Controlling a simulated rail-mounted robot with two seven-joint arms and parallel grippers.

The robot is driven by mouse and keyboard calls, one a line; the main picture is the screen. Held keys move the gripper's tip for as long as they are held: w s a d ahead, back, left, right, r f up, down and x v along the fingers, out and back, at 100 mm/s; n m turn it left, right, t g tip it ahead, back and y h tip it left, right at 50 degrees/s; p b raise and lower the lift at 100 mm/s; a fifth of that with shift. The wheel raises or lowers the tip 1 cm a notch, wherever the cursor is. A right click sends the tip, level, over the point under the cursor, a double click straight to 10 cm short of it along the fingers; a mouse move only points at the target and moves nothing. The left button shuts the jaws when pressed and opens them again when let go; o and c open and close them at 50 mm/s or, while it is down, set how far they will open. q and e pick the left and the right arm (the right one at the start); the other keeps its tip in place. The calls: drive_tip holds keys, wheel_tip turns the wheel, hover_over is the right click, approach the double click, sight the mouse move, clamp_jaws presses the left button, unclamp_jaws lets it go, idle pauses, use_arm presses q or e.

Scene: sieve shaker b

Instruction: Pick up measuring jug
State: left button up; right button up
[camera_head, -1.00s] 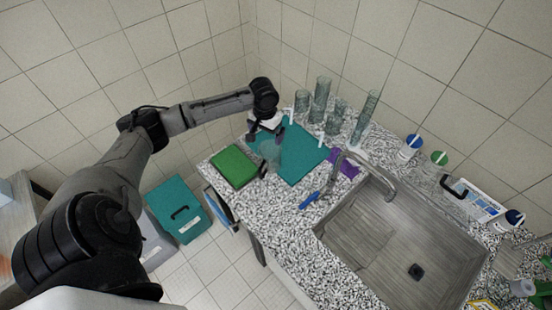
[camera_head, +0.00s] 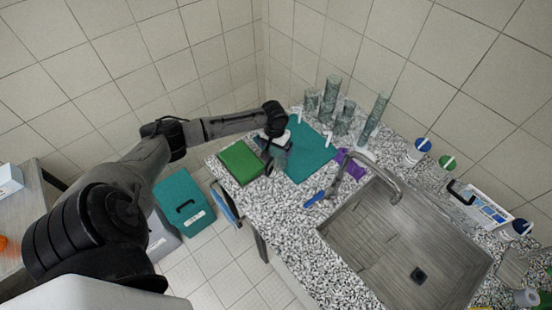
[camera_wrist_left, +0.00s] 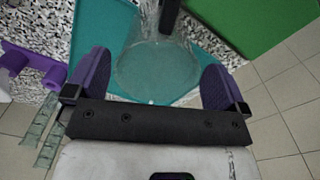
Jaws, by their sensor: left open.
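The measuring jug (camera_head: 279,159) is clear and see-through, standing at the near left edge of the teal mat by the green mat. In the left wrist view the jug (camera_wrist_left: 155,70) shows its round rim between my two finger pads. My left gripper (camera_head: 271,152) is over the counter beside the jug, and the arm partly hides it. In the left wrist view the gripper (camera_wrist_left: 156,68) is open, with one purple-padded finger on each side of the jug; I cannot tell whether either touches it. My right gripper is not in view.
The teal mat (camera_head: 312,155) and green mat (camera_head: 240,161) lie on the speckled counter. Several glass cylinders and beakers (camera_head: 331,90) stand along the wall. A purple item (camera_head: 350,166), a blue-handled tool (camera_head: 314,199), a tap (camera_head: 393,186) and the sink (camera_head: 372,234) are to the right.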

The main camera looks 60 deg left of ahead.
sight(276, 153)
use_arm(q)
drive_tip(key=shift+w+a+f, duration=0.1)
drive_tip(key=shift+f, duration=1.05)
drive_tip(key=shift+w+f, duration=0.1)
drive_tip(key=shift+f, duration=1.05)
drive_tip(key=c, duration=0.8)
drive_tip(key=shift+c, duration=0.2)
drive_tip(key=shift+r, duration=0.1)
